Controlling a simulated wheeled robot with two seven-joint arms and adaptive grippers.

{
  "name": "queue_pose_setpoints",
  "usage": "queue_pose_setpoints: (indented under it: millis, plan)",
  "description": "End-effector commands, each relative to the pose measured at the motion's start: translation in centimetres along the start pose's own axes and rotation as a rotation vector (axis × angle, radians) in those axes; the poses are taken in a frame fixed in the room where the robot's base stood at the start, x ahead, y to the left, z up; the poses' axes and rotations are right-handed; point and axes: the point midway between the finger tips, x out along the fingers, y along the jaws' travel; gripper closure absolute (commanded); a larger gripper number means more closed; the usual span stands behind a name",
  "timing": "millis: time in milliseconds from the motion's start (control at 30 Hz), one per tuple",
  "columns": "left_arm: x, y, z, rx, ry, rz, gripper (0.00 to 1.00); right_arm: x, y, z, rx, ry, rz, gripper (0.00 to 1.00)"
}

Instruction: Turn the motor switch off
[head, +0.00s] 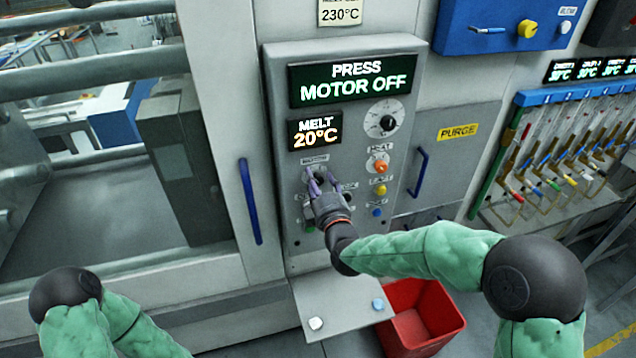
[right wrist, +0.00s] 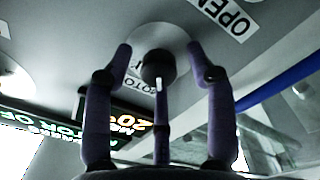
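The motor switch (right wrist: 158,68) is a black round knob with a white pointer mark on a pale disc. Its label in the right wrist view is partly hidden, with "MOTO" readable. In the head view the knob is mostly behind my right gripper (head: 319,184). In the right wrist view my right gripper (right wrist: 160,62) has its purple fingers spread around the knob. Gaps show between the two outer fingers and the knob; whether the middle finger touches it I cannot tell. The display (head: 353,80) reads "PRESS MOTOR OFF". My left gripper is out of view.
The grey control panel (head: 279,105) also carries a white dial (head: 384,120), an orange knob (head: 377,166), and yellow and blue buttons. Blue handles (head: 249,202) (head: 418,172) flank it. Below are a grey shelf (head: 340,303) and a red bin (head: 418,325).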

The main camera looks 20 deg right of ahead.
Motion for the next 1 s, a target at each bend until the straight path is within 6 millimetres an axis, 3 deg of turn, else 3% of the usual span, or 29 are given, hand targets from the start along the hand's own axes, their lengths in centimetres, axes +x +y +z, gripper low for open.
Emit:
queue_pose_setpoints:
  millis: [267, 700, 1000]
  plan:
    - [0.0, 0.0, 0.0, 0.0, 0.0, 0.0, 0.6, -1.2, 0.0, 0.0, 0.001, -0.001, -0.001, 0.44]
    - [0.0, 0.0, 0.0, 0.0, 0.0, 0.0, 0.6, -8.6, 0.0, 0.0, 0.0, 0.0, 0.0, 0.44]
    - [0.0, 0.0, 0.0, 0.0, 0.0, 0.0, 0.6, -11.6, 0.0, 0.0, 0.0, 0.001, 0.001, 0.44]
